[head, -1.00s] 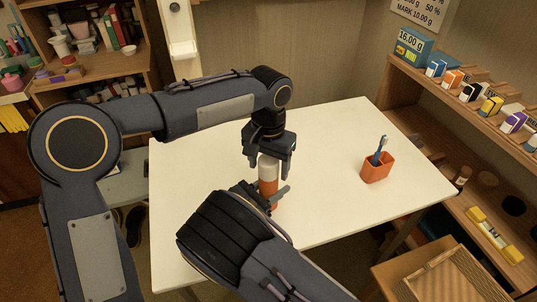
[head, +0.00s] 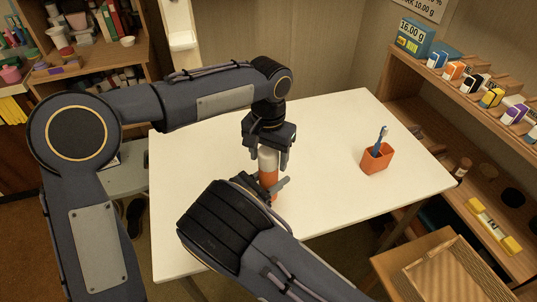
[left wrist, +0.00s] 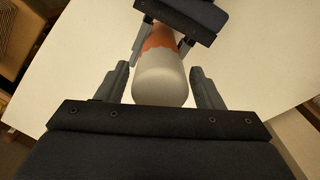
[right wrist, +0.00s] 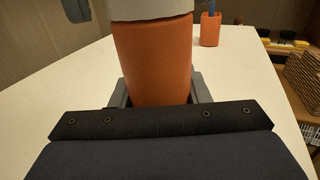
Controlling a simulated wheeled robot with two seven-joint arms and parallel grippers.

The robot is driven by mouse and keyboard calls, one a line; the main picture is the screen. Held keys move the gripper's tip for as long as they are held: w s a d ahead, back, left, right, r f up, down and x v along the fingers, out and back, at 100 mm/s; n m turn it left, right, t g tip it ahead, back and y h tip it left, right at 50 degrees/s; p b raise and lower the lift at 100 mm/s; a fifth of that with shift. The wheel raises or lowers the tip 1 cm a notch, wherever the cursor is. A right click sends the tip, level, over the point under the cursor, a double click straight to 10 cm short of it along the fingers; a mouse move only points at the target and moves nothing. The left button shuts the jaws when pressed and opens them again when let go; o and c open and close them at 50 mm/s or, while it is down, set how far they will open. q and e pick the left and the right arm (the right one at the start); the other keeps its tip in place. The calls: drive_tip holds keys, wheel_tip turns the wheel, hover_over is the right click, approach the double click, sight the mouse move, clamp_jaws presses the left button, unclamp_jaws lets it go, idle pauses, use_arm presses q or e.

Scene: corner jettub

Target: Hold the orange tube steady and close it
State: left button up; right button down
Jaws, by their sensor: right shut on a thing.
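The orange tube (head: 267,180) stands upright near the middle of the table, with a white cap (head: 268,160) at its top. I cannot tell how tightly the cap sits. My right gripper (head: 262,190) is shut around the tube's orange body, which also shows close up in the right wrist view (right wrist: 153,60). My left gripper (head: 266,160) points down over the cap. In the left wrist view its open fingers stand on either side of the white cap (left wrist: 161,80), with a gap on each side. The tube's lower part is partly hidden by my right gripper.
An orange cup (head: 376,159) with a blue toothbrush (head: 381,138) stands on the right of the white table (head: 330,200). A shelf with small boxes (head: 455,70) runs along the right. The table around the tube is otherwise clear.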

sight(262, 185)
use_arm(q)
drive_tip(key=shift+o, duration=0.8)
wheel_tip(262, 185, up, 12)
use_arm(e)
drive_tip(key=c, duration=0.7)
unclamp_jaws()
use_arm(q)
drive_tip(key=shift+f, duration=0.15)
use_arm(e)
drive_tip(key=v, duration=0.7)
drive_tip(key=shift+s+a, duration=0.25)
drive_tip(key=shift+a, duration=0.05)
